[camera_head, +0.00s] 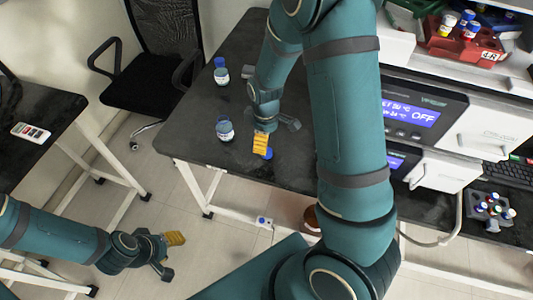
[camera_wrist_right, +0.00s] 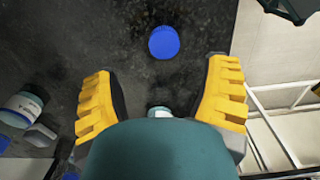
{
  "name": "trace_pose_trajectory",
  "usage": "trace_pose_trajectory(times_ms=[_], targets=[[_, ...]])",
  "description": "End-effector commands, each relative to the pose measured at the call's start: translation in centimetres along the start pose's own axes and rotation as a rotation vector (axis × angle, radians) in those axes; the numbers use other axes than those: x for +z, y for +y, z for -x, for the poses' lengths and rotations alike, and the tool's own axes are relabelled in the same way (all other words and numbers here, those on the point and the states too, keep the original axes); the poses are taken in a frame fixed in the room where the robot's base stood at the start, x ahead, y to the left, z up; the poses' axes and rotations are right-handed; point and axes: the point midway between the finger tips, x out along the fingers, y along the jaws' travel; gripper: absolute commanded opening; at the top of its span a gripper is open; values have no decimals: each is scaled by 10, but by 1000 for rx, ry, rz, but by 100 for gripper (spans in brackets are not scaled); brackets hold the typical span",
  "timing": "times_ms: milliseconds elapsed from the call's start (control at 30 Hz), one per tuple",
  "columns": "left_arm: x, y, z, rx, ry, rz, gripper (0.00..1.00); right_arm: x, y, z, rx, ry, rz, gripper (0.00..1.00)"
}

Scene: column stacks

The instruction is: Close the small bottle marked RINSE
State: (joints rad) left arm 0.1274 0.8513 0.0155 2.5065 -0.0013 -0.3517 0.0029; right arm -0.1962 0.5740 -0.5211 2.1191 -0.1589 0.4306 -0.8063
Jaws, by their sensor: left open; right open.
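A loose blue cap (camera_head: 268,153) lies on the black table beside the yellow finger of my right gripper (camera_head: 276,136). In the right wrist view the cap (camera_wrist_right: 164,42) lies just beyond the open, empty fingers of that gripper (camera_wrist_right: 162,80). A small pale round thing (camera_wrist_right: 160,112) shows between the fingers, mostly hidden by the gripper body; I cannot tell what it is. Two small bottles stand left of the gripper, a nearer one (camera_head: 225,130) and a farther one (camera_head: 221,72), both with blue tops. I cannot read RINSE. My left gripper (camera_head: 176,256) is open and empty over the floor.
The table's front edge (camera_head: 195,163) is close to the nearer bottle. An instrument with a display (camera_head: 412,110) stands to the right. A red rack (camera_head: 465,42) is at the back right. A black chair (camera_head: 150,85) stands left of the table.

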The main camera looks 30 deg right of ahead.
Motion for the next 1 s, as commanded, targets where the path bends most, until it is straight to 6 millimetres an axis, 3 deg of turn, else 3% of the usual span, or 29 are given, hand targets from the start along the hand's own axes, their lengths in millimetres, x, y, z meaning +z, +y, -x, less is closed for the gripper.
trace_pose_trajectory(times_ms=[500, 833, 1000], targets=[[-1, -1, -3, 0, 2, 0, 47, 0, 0, -11, 0, 0, -1, 75], [-2, -7, -18, 0, 9, -1, 47, 6, -6, -54, 0, -1, 0, 75], [-3, -7, -20, -1, 11, -1, 47, 5, -6, -61, 1, 1, -1, 75]])
